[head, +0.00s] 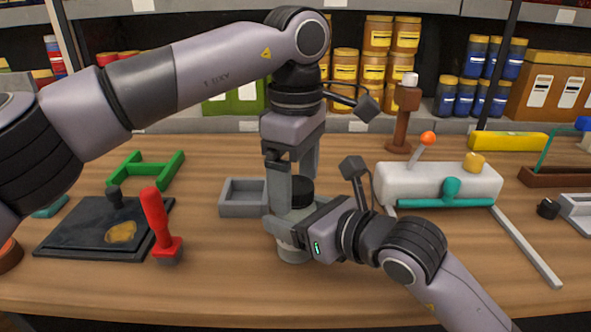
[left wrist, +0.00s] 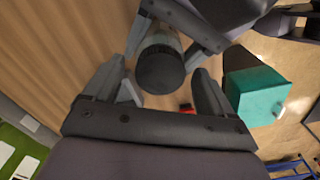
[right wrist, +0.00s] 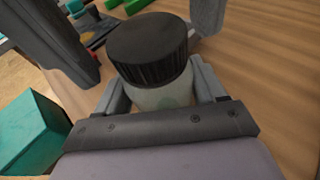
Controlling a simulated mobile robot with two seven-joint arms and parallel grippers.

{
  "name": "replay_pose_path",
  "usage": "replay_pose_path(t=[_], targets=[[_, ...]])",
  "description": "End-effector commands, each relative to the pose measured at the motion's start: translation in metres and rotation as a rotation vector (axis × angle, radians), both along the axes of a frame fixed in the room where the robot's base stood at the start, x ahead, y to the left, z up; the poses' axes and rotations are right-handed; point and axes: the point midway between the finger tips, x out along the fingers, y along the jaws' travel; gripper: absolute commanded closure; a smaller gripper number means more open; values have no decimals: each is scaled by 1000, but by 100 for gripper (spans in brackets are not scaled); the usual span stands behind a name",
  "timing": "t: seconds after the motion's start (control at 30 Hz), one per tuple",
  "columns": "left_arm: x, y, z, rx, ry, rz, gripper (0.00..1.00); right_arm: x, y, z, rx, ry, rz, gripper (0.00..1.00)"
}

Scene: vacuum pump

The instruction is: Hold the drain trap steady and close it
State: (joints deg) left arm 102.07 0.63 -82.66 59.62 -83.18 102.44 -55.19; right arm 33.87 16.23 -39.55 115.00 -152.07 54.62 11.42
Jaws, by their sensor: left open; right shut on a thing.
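The drain trap is a pale jar (head: 292,250) with a ribbed black lid (head: 297,190), upright on the workbench. My right gripper (head: 287,222) is shut on the jar's body below the lid. In the right wrist view its fingers flank the pale body (right wrist: 163,97), and the lid (right wrist: 148,48) sits on top. My left gripper (head: 294,183) points straight down over the jar, open. In the left wrist view the lid (left wrist: 160,70) lies between its spread fingers, with gaps at the sides. Whether the lid is fully tight cannot be told.
A grey tray (head: 243,198) stands just left of the jar. A red-handled tool (head: 158,225) and a dark plate (head: 75,235) lie further left. A white cylinder with a teal handle (head: 435,182) stands to the right.

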Motion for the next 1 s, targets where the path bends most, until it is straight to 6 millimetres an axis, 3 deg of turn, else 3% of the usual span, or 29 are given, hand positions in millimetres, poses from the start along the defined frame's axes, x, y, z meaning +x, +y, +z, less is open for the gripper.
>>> replay_pose_path(t=[0.17,0.6,1.0], targets=[[0,0,16,1,-4,1,15,0,0,0,-1,1,0,100],[0,-1,98,-2,-2,1,15,0,0,0,-1,1,0,100],[0,0,120,0,0,0,15,0,0,0,0,0,0,100]])
